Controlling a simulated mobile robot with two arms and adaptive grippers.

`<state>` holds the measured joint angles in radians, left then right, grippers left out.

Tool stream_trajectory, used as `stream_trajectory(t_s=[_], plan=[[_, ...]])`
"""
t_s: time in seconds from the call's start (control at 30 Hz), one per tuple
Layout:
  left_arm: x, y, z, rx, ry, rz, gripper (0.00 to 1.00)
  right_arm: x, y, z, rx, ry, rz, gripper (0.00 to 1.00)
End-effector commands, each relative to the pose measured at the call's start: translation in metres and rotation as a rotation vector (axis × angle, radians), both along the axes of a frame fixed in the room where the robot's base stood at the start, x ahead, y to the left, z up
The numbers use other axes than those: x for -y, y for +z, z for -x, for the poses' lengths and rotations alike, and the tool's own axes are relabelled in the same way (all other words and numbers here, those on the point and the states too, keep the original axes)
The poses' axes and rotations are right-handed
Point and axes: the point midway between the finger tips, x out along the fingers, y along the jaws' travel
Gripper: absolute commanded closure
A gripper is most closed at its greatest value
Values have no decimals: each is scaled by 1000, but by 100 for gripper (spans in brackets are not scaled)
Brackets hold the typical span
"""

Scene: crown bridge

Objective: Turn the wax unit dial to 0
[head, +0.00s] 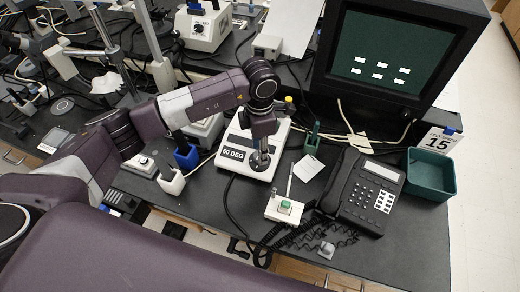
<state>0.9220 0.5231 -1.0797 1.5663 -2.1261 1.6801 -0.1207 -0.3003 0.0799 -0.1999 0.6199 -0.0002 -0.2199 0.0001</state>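The white unit labelled "60 DEG" (237,157), which looks like the wax unit, sits on the dark bench near the middle of the head view. My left arm reaches over it from the left. My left gripper (260,161) points down at the front part of its top, by the label. A dial there is hidden or too small to make out, so its setting is unreadable. I cannot tell whether the fingers touch the unit or are open or shut. My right gripper is out of view.
A white box with a green button (285,207) stands in front, with coiled black cable beside it. A black phone (364,190), a green bin (431,173) and a monitor (392,52) are to the right. Another white unit (203,27) stands at the back.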

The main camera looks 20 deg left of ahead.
Motion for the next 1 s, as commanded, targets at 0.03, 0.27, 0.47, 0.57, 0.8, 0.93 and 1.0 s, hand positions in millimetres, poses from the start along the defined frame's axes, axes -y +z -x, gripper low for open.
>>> stream_trajectory(t_s=[0.03, 0.27, 0.47, 0.57, 0.8, 0.93, 1.0], plan=[[0, -5, 0, -1, 0, 0, 63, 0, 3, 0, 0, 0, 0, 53], [0, -17, 0, 2, -1, 1, 63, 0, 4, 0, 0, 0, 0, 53], [0, -18, 0, 2, -1, 1, 64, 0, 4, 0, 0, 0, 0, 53], [0, -18, 0, 1, -1, 2, 75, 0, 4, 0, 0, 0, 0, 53], [0, -18, 0, 2, 2, 1, 95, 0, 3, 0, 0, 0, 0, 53], [0, -20, 0, 2, 55, 1, 95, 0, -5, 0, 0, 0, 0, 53], [0, -20, -1, 3, 102, 0, 95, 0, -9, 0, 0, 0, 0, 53]])
